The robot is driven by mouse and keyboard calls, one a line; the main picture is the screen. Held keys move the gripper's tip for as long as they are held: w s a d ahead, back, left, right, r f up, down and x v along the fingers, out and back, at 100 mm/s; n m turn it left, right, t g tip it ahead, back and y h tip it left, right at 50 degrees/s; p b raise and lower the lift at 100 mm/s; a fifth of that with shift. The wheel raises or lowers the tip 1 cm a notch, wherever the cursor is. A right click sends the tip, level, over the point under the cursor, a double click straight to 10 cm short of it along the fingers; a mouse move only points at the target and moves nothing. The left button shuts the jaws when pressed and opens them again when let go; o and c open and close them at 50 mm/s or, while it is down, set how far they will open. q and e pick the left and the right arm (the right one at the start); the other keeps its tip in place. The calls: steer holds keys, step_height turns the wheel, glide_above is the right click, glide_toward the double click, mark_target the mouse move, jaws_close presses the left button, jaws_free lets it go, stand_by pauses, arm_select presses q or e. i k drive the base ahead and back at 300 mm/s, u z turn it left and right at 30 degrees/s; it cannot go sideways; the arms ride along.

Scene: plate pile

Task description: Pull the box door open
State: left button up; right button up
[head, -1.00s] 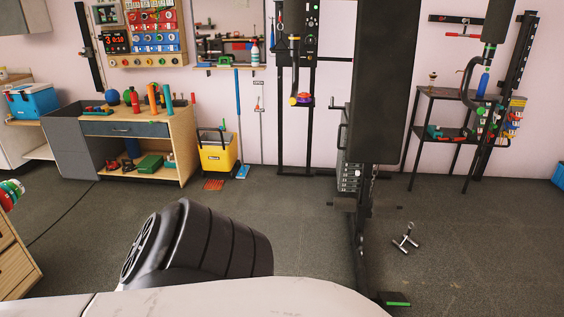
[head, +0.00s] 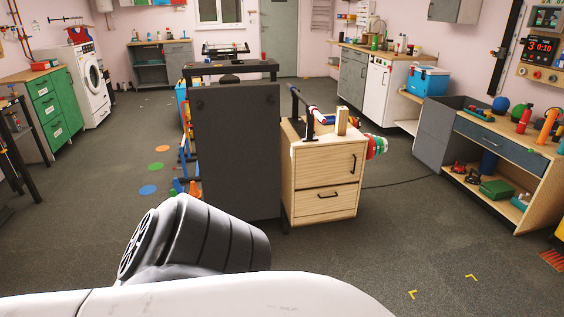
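I cannot tell for certain which thing is the box of the task. A light wooden cabinet (head: 300,205) stands a little right of the middle, with two fronts that each carry a dark handle. Both fronts look shut. A tall dark grey panel (head: 237,150) stands directly left of it, and no handle shows on its near face. A blue box with a pale lid (head: 425,84) sits on a counter at the right. Neither of my grippers is in view. Only my own body and an arm link show at the bottom.
A workbench (head: 520,150) with a grey-blue drawer stands at the right. Green drawers (head: 50,105) and a white washing machine (head: 92,85) stand at the left. Coloured discs (head: 148,190) lie on the floor. The floor before the wooden cabinet is clear.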

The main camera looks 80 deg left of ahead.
mark_target(325, 164)
steer(key=u, duration=2.15)
steer(key=i, duration=3.6)
steer(key=u, duration=0.25)
